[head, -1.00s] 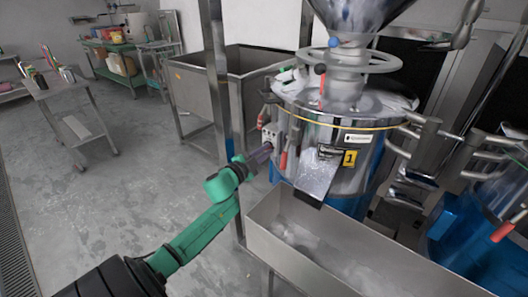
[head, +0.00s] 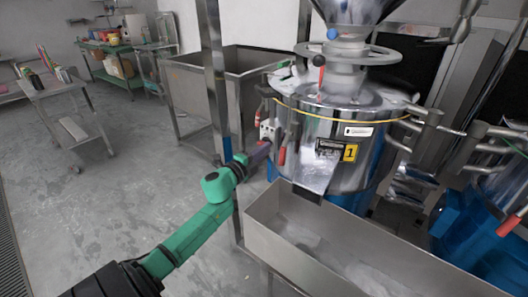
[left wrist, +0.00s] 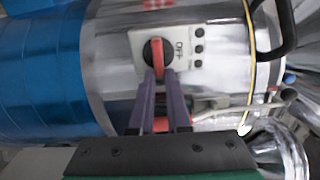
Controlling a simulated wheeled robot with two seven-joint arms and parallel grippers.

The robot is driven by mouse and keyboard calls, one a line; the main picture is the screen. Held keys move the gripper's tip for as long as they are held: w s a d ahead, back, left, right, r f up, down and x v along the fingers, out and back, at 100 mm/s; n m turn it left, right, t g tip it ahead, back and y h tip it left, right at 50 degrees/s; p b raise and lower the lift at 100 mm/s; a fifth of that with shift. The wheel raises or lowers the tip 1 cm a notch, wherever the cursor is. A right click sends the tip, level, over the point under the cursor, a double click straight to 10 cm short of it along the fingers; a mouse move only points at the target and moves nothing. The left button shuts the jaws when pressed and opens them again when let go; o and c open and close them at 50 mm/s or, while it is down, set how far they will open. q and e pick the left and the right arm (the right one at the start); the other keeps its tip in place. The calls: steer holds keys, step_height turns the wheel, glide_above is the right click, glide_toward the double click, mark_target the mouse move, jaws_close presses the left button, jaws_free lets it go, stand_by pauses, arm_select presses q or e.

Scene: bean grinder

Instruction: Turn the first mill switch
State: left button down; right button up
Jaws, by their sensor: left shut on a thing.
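The first mill (head: 325,120) is a shiny steel drum with a blue base and a yellow "1" label (head: 351,152). Its white switch panel (head: 268,127) is on the left side of the drum. In the left wrist view, the switch (left wrist: 158,52) is a red handle on a black round dial, with "OFF" printed beside it. My left gripper (left wrist: 159,78) has its two purple fingers closed on the red handle, one on each side. In the head view, the left gripper (head: 264,146) reaches the panel from the lower left. My right gripper is not in view.
A steel trough (head: 330,245) stands below the mill's chute (head: 316,178). A second blue mill (head: 480,235) is at the right. A steel bin (head: 200,85) stands behind. A cart (head: 60,100) is at the left, with open floor between.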

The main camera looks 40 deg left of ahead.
arm_select(q)
steer(key=shift+f, duration=0.1)
steer(key=c, duration=0.9)
jaws_free()
steer(key=shift+s, duration=0.15)
steer(key=s, duration=1.4)
steer(key=shift+s+d, duration=0.15)
